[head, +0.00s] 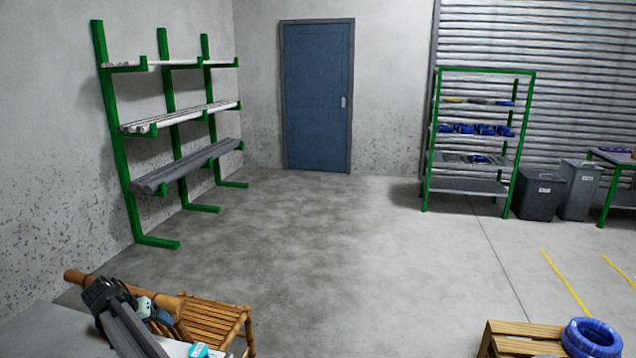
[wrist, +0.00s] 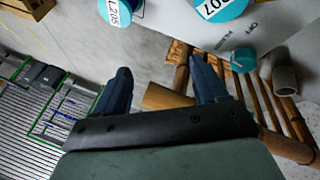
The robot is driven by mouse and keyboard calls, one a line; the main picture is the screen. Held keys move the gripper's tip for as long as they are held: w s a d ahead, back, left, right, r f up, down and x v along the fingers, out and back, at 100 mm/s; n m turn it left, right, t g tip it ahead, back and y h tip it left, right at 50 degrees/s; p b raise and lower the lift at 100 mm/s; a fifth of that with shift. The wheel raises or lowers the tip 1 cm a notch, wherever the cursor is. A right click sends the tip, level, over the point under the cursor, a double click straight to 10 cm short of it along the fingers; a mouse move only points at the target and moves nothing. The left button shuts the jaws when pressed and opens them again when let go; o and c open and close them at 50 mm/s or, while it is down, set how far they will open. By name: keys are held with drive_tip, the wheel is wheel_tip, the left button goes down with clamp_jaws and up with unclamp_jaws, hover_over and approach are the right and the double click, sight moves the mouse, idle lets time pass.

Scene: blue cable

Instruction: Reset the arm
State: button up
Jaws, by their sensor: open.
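My gripper (wrist: 162,78) shows in the wrist view with its two dark blue fingers wide apart and nothing between them. It points over a bamboo bench (wrist: 286,95) and a bamboo pole. In the head view, dark machine parts show at the lower left, in front of the bamboo bench (head: 212,318); I cannot tell the fingers there.
Cyan-labelled round items (wrist: 115,12) lie near the fingers in the wrist view. A green wall rack (head: 120,130) holds pipes. A green shelf (head: 480,187) and grey bins (head: 540,195) stand at the back right. The middle floor (head: 340,260) is clear.

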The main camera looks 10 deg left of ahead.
drive_tip(key=w+d+f+n+h, duration=0.1)
drive_tip(key=d+f+n, duration=0.2)
drive_tip(key=d, duration=0.7)
drive_tip(key=w+d+f+n+h, duration=0.1)
drive_tip(key=d+f+n, duration=0.2)
drive_tip(key=d, duration=0.7)
drive_tip(key=d+f+m+g+h, duration=0.1)
drive_tip(key=d+f+g, duration=0.2)
drive_tip(key=d+f, duration=1)
drive_tip(key=d+f+m+g, duration=0.2)
drive_tip(key=d+f, duration=0.7)
drive_tip(key=d, duration=0.8)
drive_tip(key=s+d+f+m+g, duration=0.1)
drive_tip(key=s+d+f, duration=0.25)
drive_tip(key=d, duration=0.25)
drive_tip(key=s+d+f+m+g+y, duration=0.1)
drive_tip(key=s+d+f+g, duration=0.15)
drive_tip(key=s+d, duration=0.3)
drive_tip(key=s+d+f+m+g, duration=0.1)
drive_tip(key=s+d+f, duration=0.3)
drive_tip(key=d, duration=0.3)
drive_tip(key=s+d+f+m+g+y, duration=0.1)
drive_tip(key=s+d, duration=0.3)
drive_tip(key=s, duration=0.6)
drive_tip(key=s+d+f+m+g+y, duration=0.2)
drive_tip(key=s+d+f+m+y, duration=0.1)
drive_tip(key=s, duration=0.6)
drive_tip(key=shift+s+d+f+m, duration=0.35)
drive_tip(key=shift+d+m, duration=0.35)
drive_tip(key=shift+d, duration=0.3)
